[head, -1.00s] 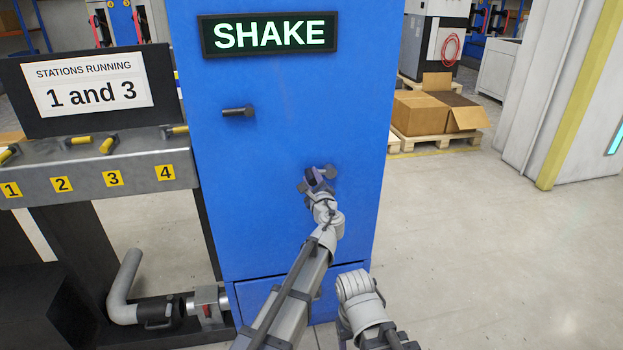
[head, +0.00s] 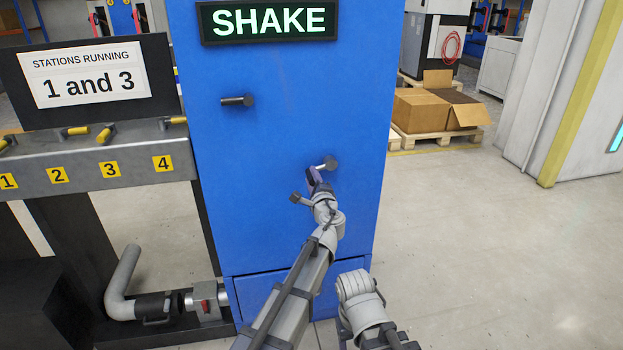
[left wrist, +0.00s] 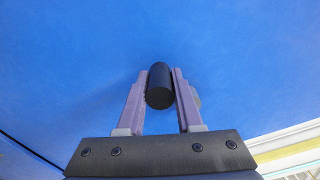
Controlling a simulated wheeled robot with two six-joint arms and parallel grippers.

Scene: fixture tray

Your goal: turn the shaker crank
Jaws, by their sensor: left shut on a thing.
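The shaker is a tall blue cabinet (head: 280,235) with a lit "SHAKE" sign (head: 268,21) on its front. The crank (head: 331,163) shows as a grey round end on the cabinet's right half; most of it is hidden behind my gripper. My left gripper (head: 314,180) is at the crank, below and left of that round end. In the left wrist view, its purple fingers (left wrist: 160,98) are shut on the crank's black cylindrical handle (left wrist: 159,87), which shows end-on against the blue panel. My right arm is at the bottom centre; its gripper does not show.
A dark peg (head: 237,100) sticks out of the cabinet at upper left. On the left, a grey shelf (head: 85,150) has yellow-handled levers numbered 1 to 4, under a "STATIONS RUNNING 1 and 3" sign (head: 84,75). Boxes on a pallet (head: 450,140) stand behind right. The right floor is clear.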

